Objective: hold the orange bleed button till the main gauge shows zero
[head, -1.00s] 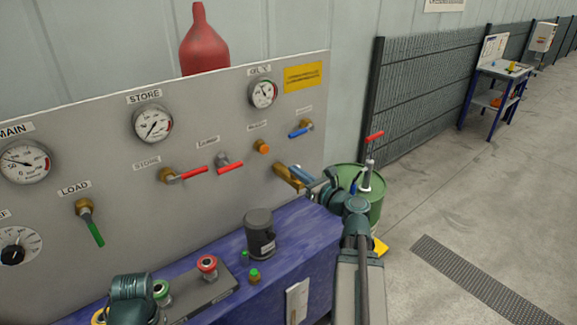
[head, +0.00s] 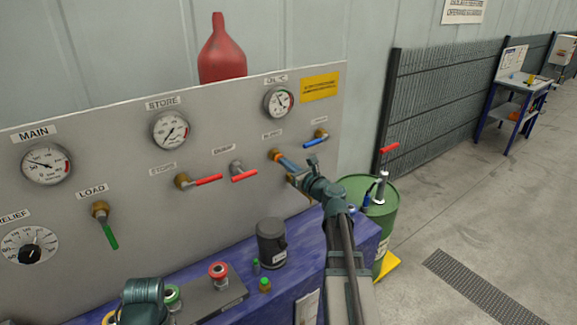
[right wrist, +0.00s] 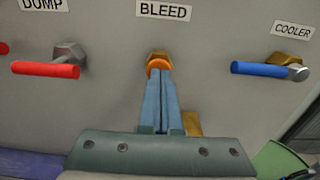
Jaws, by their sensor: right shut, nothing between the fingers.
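The orange bleed button (head: 273,155) sits on the grey panel under the BLEED label. It also shows in the right wrist view (right wrist: 158,65). My right gripper (head: 282,160) is shut and empty, its blue fingertips together against the button's face; in the right wrist view they (right wrist: 158,77) overlap its lower part. How far the button is pressed in cannot be told. The main gauge (head: 46,164) is at the far left of the panel, its needle pointing left and slightly up, off exact reading. Only a teal part of my left arm shows at the bottom; its fingers are not visible.
The red dump lever (right wrist: 45,69) and blue cooler lever (right wrist: 262,69) flank the button. A dark canister (head: 271,243) stands on the blue bench below. A green drum (head: 384,222) with a red-handled pump stands at the right.

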